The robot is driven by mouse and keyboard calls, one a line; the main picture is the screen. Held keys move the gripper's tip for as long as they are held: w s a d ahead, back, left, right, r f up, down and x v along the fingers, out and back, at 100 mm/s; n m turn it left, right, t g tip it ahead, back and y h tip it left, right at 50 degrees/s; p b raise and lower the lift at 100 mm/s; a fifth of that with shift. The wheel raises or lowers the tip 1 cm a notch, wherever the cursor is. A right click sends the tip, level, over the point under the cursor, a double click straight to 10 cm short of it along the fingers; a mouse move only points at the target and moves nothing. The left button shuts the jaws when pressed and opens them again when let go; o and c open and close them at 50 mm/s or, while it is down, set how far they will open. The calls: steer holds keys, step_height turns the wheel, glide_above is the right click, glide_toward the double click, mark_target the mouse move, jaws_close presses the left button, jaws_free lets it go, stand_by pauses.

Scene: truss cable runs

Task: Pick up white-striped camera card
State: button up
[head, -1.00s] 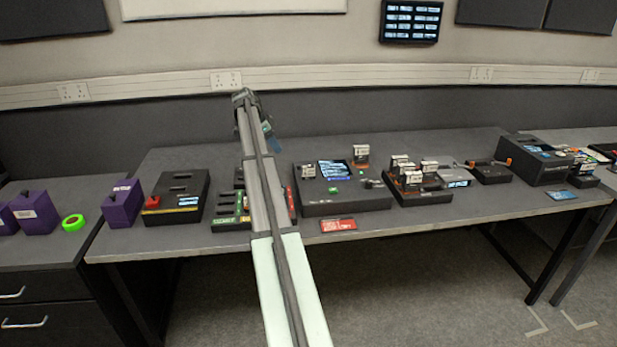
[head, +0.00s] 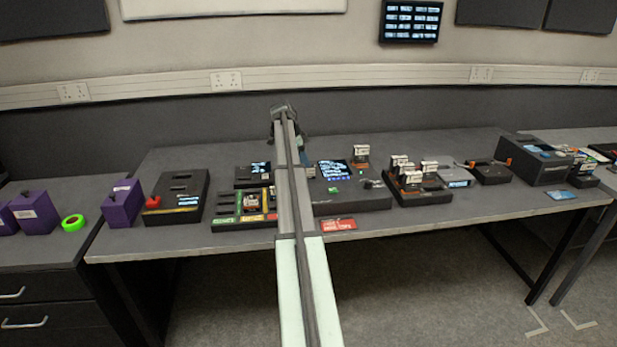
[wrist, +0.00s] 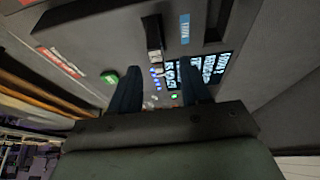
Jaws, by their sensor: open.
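My gripper (wrist: 157,72) is open and empty in the wrist view, its two dark blue fingers spread above a dark console. It is mostly behind my arm in the head view. A small upright card (wrist: 153,35) with a pale band and dark body stands on the console, just beyond the fingertips and not between them. In the head view my arm hides most of this spot. Another white-labelled card (head: 361,153) stands at the console's back right. Several similar cards (head: 408,170) stand in a rack to the right. I cannot tell which has the white stripe.
The console (head: 350,202) has a lit screen (wrist: 203,70) and a green button (wrist: 108,76). A red label plate (head: 338,224) lies before it. Left are a slotted tray (head: 224,223), a black box (head: 176,187) and purple blocks (head: 122,204). The table's back strip is clear.

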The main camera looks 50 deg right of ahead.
mark_target(310, 169)
steer(key=shift+x, duration=2.9)
steer(key=shift+s+r, duration=0.1)
steer(key=shift+s, duration=0.05)
jaws_close()
